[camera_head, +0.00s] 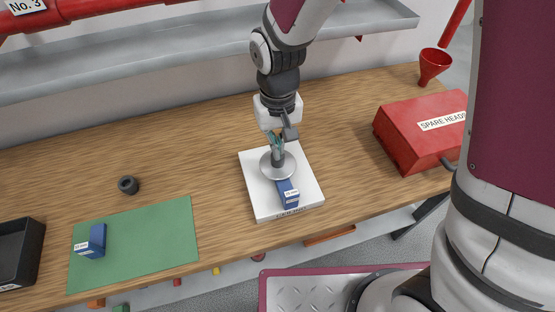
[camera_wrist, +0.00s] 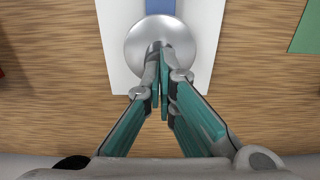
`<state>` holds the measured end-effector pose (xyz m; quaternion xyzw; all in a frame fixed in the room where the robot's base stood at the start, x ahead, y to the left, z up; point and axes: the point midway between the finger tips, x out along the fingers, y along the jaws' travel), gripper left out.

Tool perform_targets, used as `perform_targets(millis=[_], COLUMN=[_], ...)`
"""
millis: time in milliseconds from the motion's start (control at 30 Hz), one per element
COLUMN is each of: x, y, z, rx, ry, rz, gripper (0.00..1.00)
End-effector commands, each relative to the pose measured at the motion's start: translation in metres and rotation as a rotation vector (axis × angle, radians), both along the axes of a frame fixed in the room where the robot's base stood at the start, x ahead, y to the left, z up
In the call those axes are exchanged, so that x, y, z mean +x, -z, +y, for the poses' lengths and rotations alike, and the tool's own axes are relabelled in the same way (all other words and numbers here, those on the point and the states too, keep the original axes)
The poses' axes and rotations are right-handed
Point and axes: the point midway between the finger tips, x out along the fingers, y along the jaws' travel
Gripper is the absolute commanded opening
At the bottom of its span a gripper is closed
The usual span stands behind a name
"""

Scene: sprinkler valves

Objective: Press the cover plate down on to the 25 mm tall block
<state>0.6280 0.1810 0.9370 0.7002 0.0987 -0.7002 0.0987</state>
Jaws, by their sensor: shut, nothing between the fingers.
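The cover plate (camera_head: 267,171) is a round silver disc with a dark stub at its middle, over a white board (camera_head: 255,202). A blue block (camera_head: 289,200) with a small label sits on the board, partly under the plate's near edge. Another labelled blue block (camera_head: 97,240) stands on the green mat. I cannot read either label surely. My gripper (camera_head: 277,150) points down at the plate's middle, fingers shut and empty. In the wrist view the fingertips (camera_wrist: 164,82) are over the plate (camera_wrist: 140,42), hiding its middle; I cannot tell whether they touch.
The green mat (camera_head: 150,250) lies left on the wooden table, with a black ring (camera_head: 128,185) behind it and a black tray (camera_head: 15,255) beyond. A red box (camera_head: 400,135) stands right, with a red funnel (camera_head: 433,65) behind it. Bare wood lies between mat and board.

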Motion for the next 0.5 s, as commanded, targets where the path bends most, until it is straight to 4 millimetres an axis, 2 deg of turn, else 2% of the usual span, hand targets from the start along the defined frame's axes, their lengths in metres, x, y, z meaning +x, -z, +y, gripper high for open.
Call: perform_targets(millis=[500], x=[0.0], y=[0.013], z=[0.0], rx=[0.0], ry=[0.0], rz=[0.0], gripper=[0.0])
